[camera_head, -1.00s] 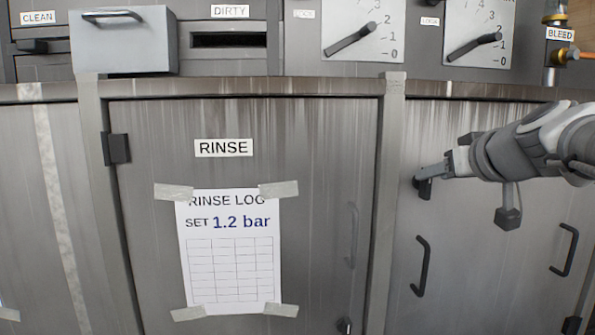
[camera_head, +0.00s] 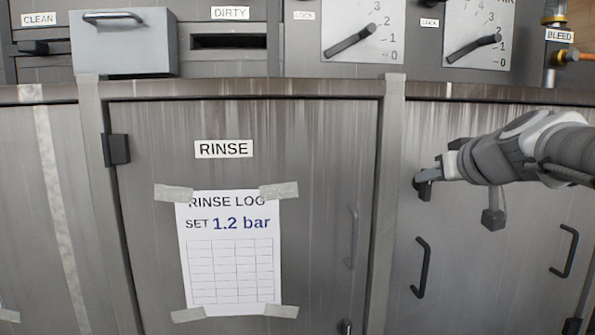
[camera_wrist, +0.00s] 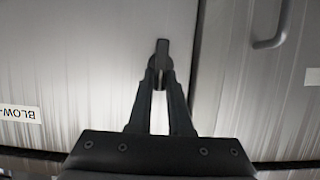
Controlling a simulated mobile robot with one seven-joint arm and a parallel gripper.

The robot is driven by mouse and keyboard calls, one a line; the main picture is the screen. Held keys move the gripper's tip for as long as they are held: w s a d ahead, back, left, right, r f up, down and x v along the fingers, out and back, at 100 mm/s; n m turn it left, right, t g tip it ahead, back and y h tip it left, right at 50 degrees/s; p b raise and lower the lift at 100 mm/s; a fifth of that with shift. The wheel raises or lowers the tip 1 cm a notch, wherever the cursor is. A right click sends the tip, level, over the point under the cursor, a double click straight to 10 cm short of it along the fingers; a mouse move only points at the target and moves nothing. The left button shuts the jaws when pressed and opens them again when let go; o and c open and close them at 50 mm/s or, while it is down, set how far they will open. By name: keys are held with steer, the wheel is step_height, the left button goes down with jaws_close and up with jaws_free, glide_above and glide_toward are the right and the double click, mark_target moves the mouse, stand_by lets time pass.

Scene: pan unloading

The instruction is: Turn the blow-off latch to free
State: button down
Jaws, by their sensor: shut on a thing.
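The blow-off latch (camera_head: 422,188) is a small dark lever on the grey cabinet door right of the RINSE door. My gripper (camera_head: 434,178) reaches it from the right and is shut on it. In the wrist view the latch (camera_wrist: 162,48) stands out beyond the fingertips, and the two fingers of my gripper (camera_wrist: 160,80) close on its near part. Its pivot is partly hidden by the fingers. A BLOW- label (camera_wrist: 18,113), cut off by the frame edge, is on the same panel in the wrist view.
A dark door handle (camera_head: 422,267) is below the latch, and another handle (camera_head: 565,250) is farther right. The RINSE door (camera_head: 330,140) with its taped log sheet (camera_head: 232,255) is to the left.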

mark_target(440, 187)
steer(key=shift+f+b, duration=0.15)
steer(key=shift+b, duration=0.15)
steer(key=m+y+b, duration=0.2)
steer(key=m, duration=0.1)
steer(key=d+f+m+t+y+b, duration=0.1)
steer(key=m+y+b, duration=0.1)
steer(key=m+b, duration=0.1)
steer(key=d+m+y+b, duration=0.1)
steer(key=m+y+b, duration=0.1)
steer(key=m+b, duration=0.1)
steer(key=shift+f+m, duration=0.25)
steer(key=shift+m, duration=0.15)
steer(key=m+t+b, duration=0.1)
steer(key=m+y, duration=0.1)
steer(key=m, duration=0.1)
steer(key=shift+f+t+b, duration=0.25)
steer(key=shift+t+b, duration=0.15)
steer(key=shift+m, duration=0.4)
steer(key=c, duration=0.8)
jaws_free()
steer(key=shift+c, duration=0.2)
